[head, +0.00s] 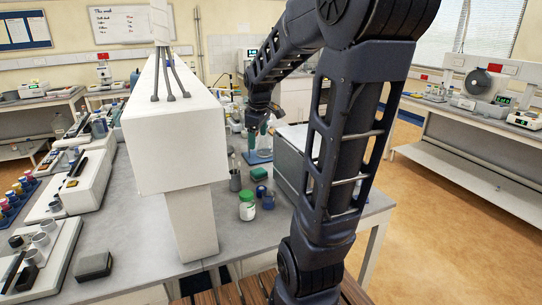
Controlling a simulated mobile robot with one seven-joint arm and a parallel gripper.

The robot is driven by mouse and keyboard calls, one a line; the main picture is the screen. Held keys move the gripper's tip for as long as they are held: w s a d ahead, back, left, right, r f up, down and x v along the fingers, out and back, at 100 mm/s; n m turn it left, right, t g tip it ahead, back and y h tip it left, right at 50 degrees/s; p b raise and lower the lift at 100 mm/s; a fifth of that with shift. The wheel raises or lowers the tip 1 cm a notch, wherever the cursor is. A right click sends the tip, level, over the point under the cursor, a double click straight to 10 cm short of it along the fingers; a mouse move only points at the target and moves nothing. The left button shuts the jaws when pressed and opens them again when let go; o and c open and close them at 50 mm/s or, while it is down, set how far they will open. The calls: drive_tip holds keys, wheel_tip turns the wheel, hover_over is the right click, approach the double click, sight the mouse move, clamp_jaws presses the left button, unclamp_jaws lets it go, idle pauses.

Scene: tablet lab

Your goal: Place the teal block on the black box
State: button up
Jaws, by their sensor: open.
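A small teal-green block (259,174) lies on the grey bench, in front of a blue tray (252,159). My gripper (262,126) is above and beyond the block, over the area of the blue tray. It points down, is apart from the block, and looks open and empty, though its fingers are small and blend with the glassware behind. I cannot tell for sure which thing is the black box. A dark grey, box-like piece (94,265) lies at the bench's front left.
A large white instrument (175,140) stands left of the block. A grey-sided box with a pale top (290,165) stands to its right, partly behind my arm. A green-lidded jar (247,208) and a blue-lidded jar (268,202) stand in front. Bare bench shows around the jars.

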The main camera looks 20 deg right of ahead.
drive_tip(key=s+a+r+m+t, duration=0.1)
drive_tip(key=s+m, duration=0.7)
drive_tip(key=s, duration=0.9)
drive_tip(key=shift+s+a+r+m+t, duration=0.15)
drive_tip(key=shift+s+a+m+t, duration=0.3)
drive_tip(key=shift+a, duration=0.4)
drive_tip(key=shift+o, duration=0.4)
drive_tip(key=shift+s, duration=0.3)
